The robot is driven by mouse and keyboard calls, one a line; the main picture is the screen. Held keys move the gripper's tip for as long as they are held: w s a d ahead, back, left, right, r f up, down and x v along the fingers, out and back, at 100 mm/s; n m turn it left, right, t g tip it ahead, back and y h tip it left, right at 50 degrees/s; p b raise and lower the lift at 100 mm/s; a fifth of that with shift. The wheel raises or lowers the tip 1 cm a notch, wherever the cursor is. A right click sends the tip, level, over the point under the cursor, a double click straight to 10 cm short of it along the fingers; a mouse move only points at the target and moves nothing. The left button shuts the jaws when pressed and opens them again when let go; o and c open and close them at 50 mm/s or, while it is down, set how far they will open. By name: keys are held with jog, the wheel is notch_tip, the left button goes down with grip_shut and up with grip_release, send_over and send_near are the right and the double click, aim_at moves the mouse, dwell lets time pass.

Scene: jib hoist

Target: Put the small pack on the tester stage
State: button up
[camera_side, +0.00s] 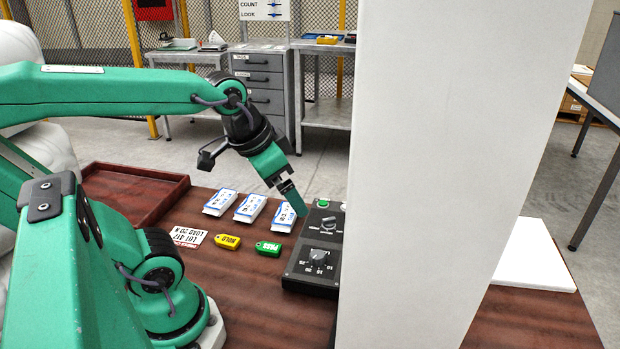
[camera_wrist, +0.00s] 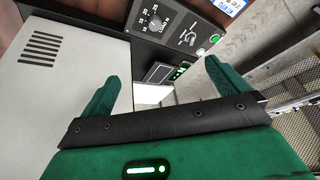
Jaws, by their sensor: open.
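Three white packs with blue markings lie in a row on the brown table in the side view: a left pack (camera_side: 220,202), a middle pack (camera_side: 250,207) and a right pack (camera_side: 283,217). I cannot tell which is the smallest. My gripper (camera_side: 299,211) points down just right of the right pack, near the black control box (camera_side: 312,272). In the wrist view my gripper (camera_wrist: 160,84) has its green fingers spread, with no pack between them. Beyond them is a pale plate (camera_wrist: 152,95) beside a small green-lit display (camera_wrist: 181,72). I cannot tell whether this is the tester stage.
A large white post (camera_side: 445,150) hides the table's right middle. A vented pale housing (camera_wrist: 65,80) fills the wrist view's left. A yellow tag (camera_side: 228,242), a green tag (camera_side: 269,248) and a printed card (camera_side: 188,236) lie before the packs. A red-brown tray (camera_side: 165,207) is left.

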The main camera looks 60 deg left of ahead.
jog(key=shift+s+d+n+t, duration=0.35)
jog(key=shift+s+d, duration=0.35)
jog(key=shift+s, duration=0.25)
jog(key=c, duration=0.5)
jog(key=w+a+f+n+g, duration=0.2)
jog(key=w+a+f+n, duration=0.1)
jog(key=a+f, duration=0.2)
jog(key=w+a+f+n+g, duration=0.1)
jog(key=w+a+f+n, duration=0.2)
jog(key=a+f, duration=0.2)
jog(key=w+a+f+n+g, duration=0.2)
jog(key=a+f, duration=0.4)
jog(key=a, duration=0.3)
jog(key=shift+w+n+g, duration=0.35)
jog(key=shift+w+n, duration=0.3)
jog(key=shift+w, duration=0.15)
jog(key=shift+a+f, duration=0.2)
jog(key=shift+f, duration=0.1)
jog(key=shift+f, duration=0.1)
